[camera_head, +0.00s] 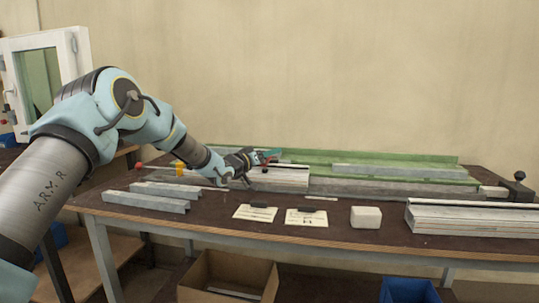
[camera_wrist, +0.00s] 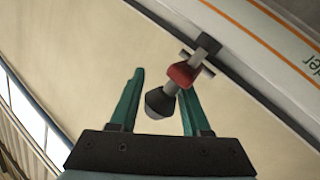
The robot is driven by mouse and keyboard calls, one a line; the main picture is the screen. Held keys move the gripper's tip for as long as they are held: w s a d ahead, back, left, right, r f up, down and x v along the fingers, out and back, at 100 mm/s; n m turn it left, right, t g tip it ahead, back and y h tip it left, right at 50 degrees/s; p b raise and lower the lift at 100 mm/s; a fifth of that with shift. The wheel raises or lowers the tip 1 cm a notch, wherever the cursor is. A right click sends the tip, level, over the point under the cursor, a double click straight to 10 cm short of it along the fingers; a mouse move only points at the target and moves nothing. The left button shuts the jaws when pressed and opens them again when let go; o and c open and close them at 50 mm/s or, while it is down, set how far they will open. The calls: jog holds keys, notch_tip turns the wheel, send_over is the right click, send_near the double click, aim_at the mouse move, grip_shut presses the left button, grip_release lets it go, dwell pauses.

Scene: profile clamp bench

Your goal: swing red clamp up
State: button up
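The red clamp shows in the wrist view as a short red body (camera_wrist: 184,73) on a dark bracket (camera_wrist: 208,45), with a dark grey rounded knob (camera_wrist: 159,103) at its near end. My gripper (camera_wrist: 163,83) is open, and its two teal fingers stand on either side of the knob. I cannot tell whether a finger touches the knob. In the head view my gripper (camera_head: 269,156) is over the back middle of the bench. A small red spot shows beside it there, too small to make out, and the arm hides part of that area.
The bench (camera_head: 250,228) carries long profiles, with a green rail (camera_head: 400,158) at the back. Two short grey profiles (camera_head: 145,201) lie front left. Two paper cards (camera_head: 306,219), a white block (camera_head: 366,217) and a thick profile (camera_head: 470,218) lie along the front. Cardboard box (camera_head: 230,275) below.

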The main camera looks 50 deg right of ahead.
grip_shut()
dwell(1.1)
